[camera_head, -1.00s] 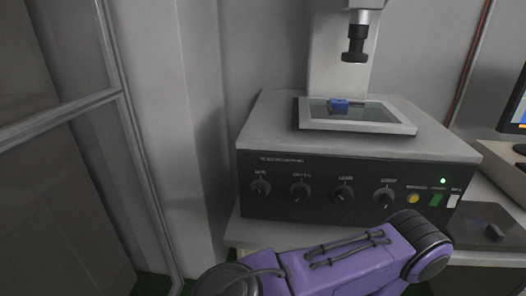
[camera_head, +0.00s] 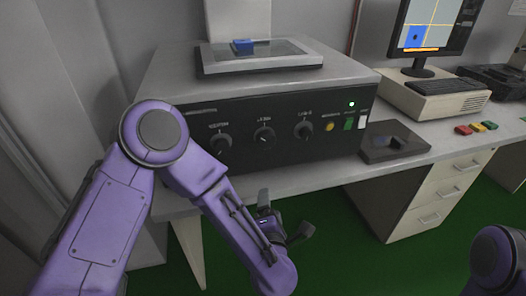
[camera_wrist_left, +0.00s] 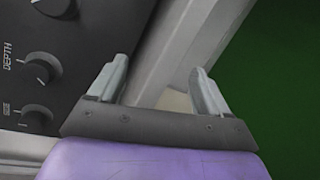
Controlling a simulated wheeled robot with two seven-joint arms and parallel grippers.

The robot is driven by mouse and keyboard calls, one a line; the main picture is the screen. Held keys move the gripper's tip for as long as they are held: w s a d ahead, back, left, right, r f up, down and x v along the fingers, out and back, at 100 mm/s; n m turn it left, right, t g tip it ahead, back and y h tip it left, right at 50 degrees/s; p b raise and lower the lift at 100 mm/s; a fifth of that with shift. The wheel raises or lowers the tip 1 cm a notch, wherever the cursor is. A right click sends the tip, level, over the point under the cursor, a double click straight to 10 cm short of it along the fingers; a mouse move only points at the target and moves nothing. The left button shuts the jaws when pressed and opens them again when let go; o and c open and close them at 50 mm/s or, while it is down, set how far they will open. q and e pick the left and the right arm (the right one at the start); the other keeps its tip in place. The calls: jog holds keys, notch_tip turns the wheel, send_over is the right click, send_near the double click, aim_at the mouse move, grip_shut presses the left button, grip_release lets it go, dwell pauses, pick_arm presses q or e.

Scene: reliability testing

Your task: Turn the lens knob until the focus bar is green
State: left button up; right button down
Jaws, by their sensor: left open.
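A microscope control box (camera_head: 290,155) has a dark front panel with a row of round black knobs. The middle visible knob (camera_head: 264,137) and right knob (camera_head: 304,129) are clear; their labels are too small to read surely. In the left wrist view one knob (camera_wrist_left: 40,68) is labelled DEPTH. The monitor (camera_head: 428,25) shows a blue patch and an orange bar (camera_head: 420,49) at the bottom of its screen. My left gripper (camera_head: 284,217) is open and empty, below and in front of the panel, apart from the knobs. Its two fingers (camera_wrist_left: 160,85) show in the wrist view.
A blue sample (camera_head: 243,46) lies on the glass stage (camera_head: 262,60) atop the box. A drawer unit (camera_head: 436,190) stands below.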

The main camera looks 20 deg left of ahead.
aim_at(267, 141)
pick_arm(q)
notch_tip(267, 141, up, 14)
jog(key=d+n+y+b, duration=0.15)
jog(key=n+y, duration=0.35)
jog(key=n, duration=0.9)
jog(key=x, duration=0.3)
jog(key=p+x, duration=0.1)
jog(key=x, duration=0.2)
jog(key=p+x, duration=0.1)
jog(key=x, duration=0.2)
jog(key=shift+w+d, duration=0.2)
jog(key=shift+w, duration=0.05)
jog(key=shift+w+a, duration=0.25)
jog(key=shift+w, duration=0.25)
jog(key=c, duration=1.1)
jog(key=shift+o, duration=0.3)
jog(key=n+b, duration=0.2)
jog(key=b, duration=0.2)
jog(key=n+b, duration=0.3)
jog(key=b, duration=0.2)
jog(key=shift+s+f, duration=0.1)
jog(key=shift+f, duration=0.3)
jog(key=shift+r+n+b, duration=0.2)
jog(key=shift+n+b, duration=0.1)
jog(key=shift+n, duration=0.1)
jog(key=shift+r, duration=0.15)
pick_arm(e)
notch_tip(267, 141, down, 10)
